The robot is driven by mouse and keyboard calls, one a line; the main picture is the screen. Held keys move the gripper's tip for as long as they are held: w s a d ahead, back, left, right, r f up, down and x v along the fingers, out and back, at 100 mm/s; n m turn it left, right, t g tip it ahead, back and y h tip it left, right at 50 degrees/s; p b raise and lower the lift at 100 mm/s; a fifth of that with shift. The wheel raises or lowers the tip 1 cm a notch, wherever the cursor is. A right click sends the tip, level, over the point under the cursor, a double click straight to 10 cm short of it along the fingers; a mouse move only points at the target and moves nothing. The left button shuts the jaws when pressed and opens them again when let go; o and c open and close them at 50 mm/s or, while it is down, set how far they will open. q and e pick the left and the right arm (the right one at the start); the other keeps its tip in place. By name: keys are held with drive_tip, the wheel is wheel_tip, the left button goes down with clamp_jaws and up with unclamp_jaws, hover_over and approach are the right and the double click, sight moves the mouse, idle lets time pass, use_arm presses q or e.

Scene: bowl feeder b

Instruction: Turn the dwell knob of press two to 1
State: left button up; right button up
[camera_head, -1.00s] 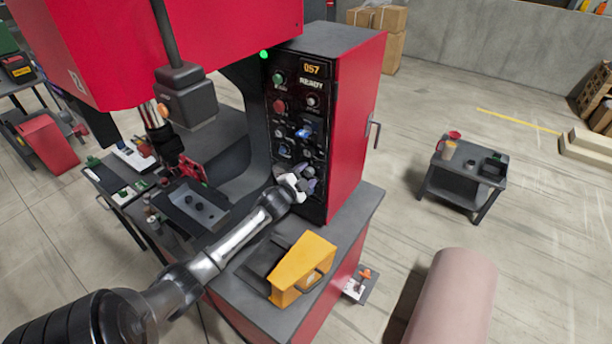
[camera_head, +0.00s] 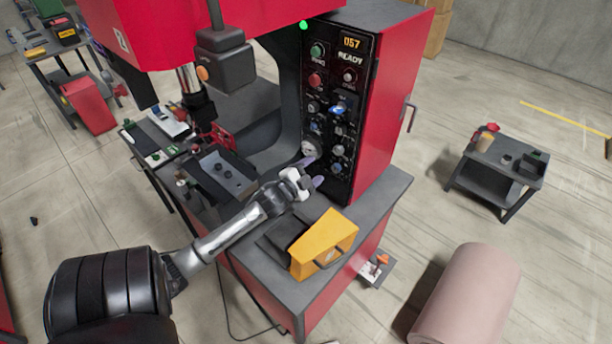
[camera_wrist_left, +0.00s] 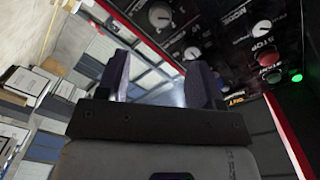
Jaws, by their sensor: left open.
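Press two's black control panel (camera_head: 331,189) stands upright on the red cabinet. It carries several small knobs, including a blue-marked knob (camera_head: 338,110); their labels are too small to read, so I cannot tell which is the dwell knob. My left gripper (camera_head: 314,171) is open and empty in front of the panel's lower left, apart from the knobs as far as I can see. In the left wrist view its two fingers (camera_wrist_left: 160,78) stand wide apart, with a grey knob (camera_wrist_left: 160,15) beyond them. My right gripper is not in view.
A yellow guarded box (camera_head: 325,243) sits on the press base just below my left arm. A grey tray (camera_head: 240,170) and the press head (camera_head: 225,65) lie left of it. A small cart (camera_head: 500,165) and a pink cylinder (camera_head: 468,295) stand to the right.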

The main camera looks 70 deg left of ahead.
use_arm(q)
drive_tip(key=shift+v, duration=1.35)
